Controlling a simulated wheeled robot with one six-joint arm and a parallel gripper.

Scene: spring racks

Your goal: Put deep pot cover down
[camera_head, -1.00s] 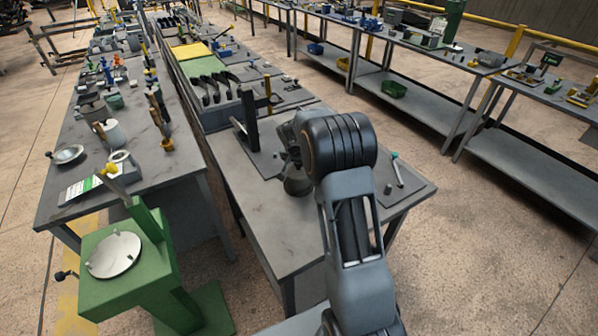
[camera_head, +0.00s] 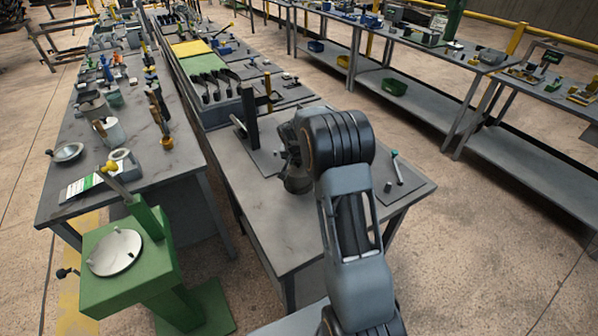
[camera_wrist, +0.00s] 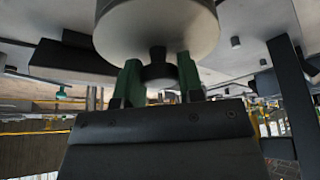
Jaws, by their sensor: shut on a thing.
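In the wrist view, the deep pot cover (camera_wrist: 150,35) is a large, round, pale grey metal piece with a dark knob (camera_wrist: 158,72). My gripper (camera_wrist: 158,84) has its green fingers shut on either side of that knob. The cover is beside a grey tabletop, and its far side is out of frame, so I cannot tell whether it touches anything. In the head view, my arm hides most of the gripper. A dark rounded shape (camera_head: 297,181) shows at its left over the near end of the middle table (camera_head: 270,230).
A dark upright post (camera_head: 250,118) stands behind the gripper. A teal-ended tool (camera_head: 396,166) lies to the right on a dark mat. A green stand with a round plate (camera_head: 117,252) is at the lower left. The table's near left part is bare.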

